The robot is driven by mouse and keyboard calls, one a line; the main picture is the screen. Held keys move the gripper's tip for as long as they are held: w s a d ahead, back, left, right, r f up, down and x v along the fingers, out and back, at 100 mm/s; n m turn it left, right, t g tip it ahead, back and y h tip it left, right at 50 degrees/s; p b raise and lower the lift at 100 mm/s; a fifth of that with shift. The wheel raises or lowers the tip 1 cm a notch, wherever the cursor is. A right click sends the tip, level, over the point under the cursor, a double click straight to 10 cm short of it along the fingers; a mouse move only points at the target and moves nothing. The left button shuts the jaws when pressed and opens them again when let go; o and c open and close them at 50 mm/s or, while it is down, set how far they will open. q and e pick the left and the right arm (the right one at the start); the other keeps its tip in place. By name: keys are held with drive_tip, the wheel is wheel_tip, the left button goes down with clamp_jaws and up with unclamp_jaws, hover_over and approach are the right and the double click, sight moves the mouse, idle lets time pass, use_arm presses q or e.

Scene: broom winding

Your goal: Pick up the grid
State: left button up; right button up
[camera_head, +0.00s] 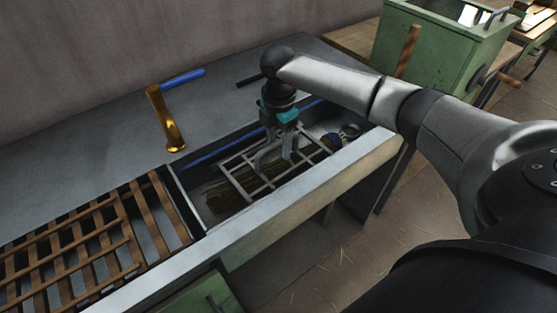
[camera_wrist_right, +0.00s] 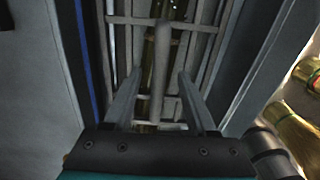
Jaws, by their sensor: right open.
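The grey metal grid (camera_head: 243,178) lies in the long trough of the workbench, over a bundle of brown broom bristles (camera_head: 222,199). Its bars also show in the right wrist view (camera_wrist_right: 128,20). A grey raised handle (camera_wrist_right: 161,55) stands up from the grid. My right gripper (camera_head: 281,150) points down over the grid. In the right wrist view its two fingers (camera_wrist_right: 157,82) are apart, with the handle between them and a gap on each side. My left gripper is not in view.
A brown slatted rack (camera_head: 85,245) covers the trough's left part. A green metal bin (camera_head: 440,50) stands behind right.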

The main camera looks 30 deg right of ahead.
drive_tip(key=shift+f, duration=0.35)
clamp_jaws()
drive_tip(key=shift+s, duration=0.1)
idle(0.8)
